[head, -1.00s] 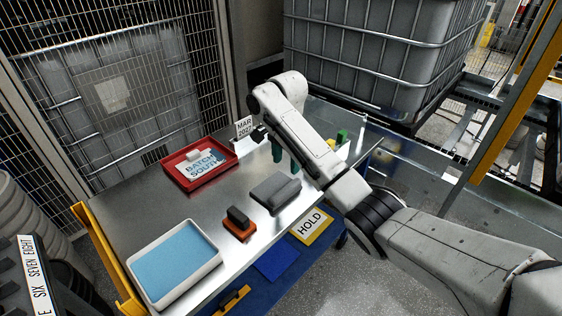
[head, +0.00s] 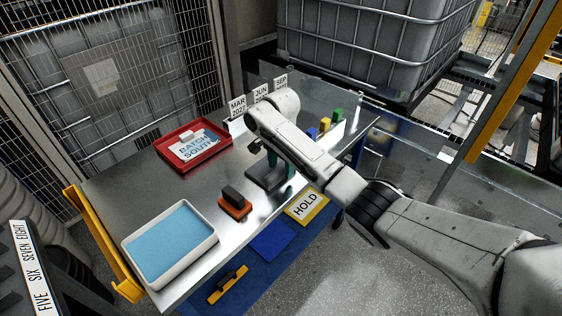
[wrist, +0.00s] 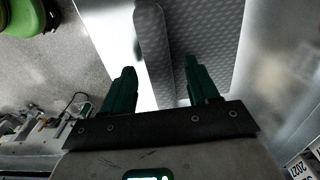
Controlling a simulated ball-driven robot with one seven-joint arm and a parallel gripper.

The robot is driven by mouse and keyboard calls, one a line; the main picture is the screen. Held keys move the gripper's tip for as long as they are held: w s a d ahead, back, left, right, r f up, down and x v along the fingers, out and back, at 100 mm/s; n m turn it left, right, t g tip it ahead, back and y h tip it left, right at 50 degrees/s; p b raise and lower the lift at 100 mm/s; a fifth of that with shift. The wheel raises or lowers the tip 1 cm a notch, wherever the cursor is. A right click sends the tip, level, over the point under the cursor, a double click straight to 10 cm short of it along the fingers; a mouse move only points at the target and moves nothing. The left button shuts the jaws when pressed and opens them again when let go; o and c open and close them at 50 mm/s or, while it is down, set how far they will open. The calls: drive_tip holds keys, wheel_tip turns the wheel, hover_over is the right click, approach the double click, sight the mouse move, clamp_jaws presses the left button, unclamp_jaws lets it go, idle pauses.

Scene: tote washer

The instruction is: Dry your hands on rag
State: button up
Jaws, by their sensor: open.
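The rag (head: 268,174) is a grey folded cloth lying flat on the metal table (head: 185,188), near its front edge. In the wrist view the rag (wrist: 205,38) shows a dotted weave and a rounded fold, ahead of the fingertips. My gripper (head: 277,160) is open, with green fingers pointing down at the rag and hiding part of it in the head view. I cannot tell whether the fingertips touch the cloth.
Left of the rag is an orange block with a black handle (head: 234,203), then a white tray with a blue pad (head: 213,238). A red tray (head: 163,151) and date cards (head: 237,107) stand behind. Coloured blocks (head: 325,124) are at right. A HOLD sign (head: 305,205) lies below the front edge.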

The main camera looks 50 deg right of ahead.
drive_tip(key=shift+c, duration=0.3)
clamp_jaws()
idle(0.6)
drive_tip(key=shift+o, duration=0.2)
unclamp_jaws()
wheel_tip(320, 180, up, 11)
drive_tip(key=p, duration=0.1)
drive_tip(key=shift+p, duration=0.35)
